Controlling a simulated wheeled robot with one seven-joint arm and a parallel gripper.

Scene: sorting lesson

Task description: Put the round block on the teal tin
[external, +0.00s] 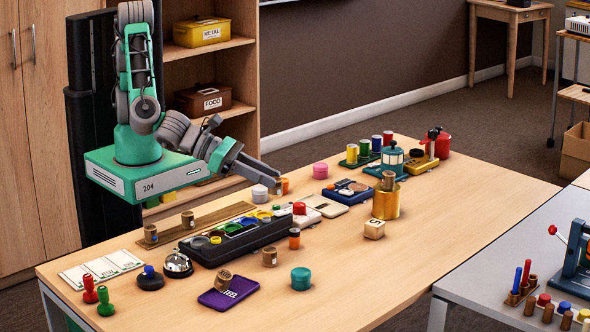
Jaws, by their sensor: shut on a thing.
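My gripper (270,178) is over the far left part of the table, low near its top, its fingers pointing right and down. Other brown round blocks stand on the table, one (270,257) left of the teal tin and one (389,181) on a gold can (386,205).
A black sorting tray (212,256) lies between my gripper and the teal tin. A purple book (230,297) bears a tilted brown block.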

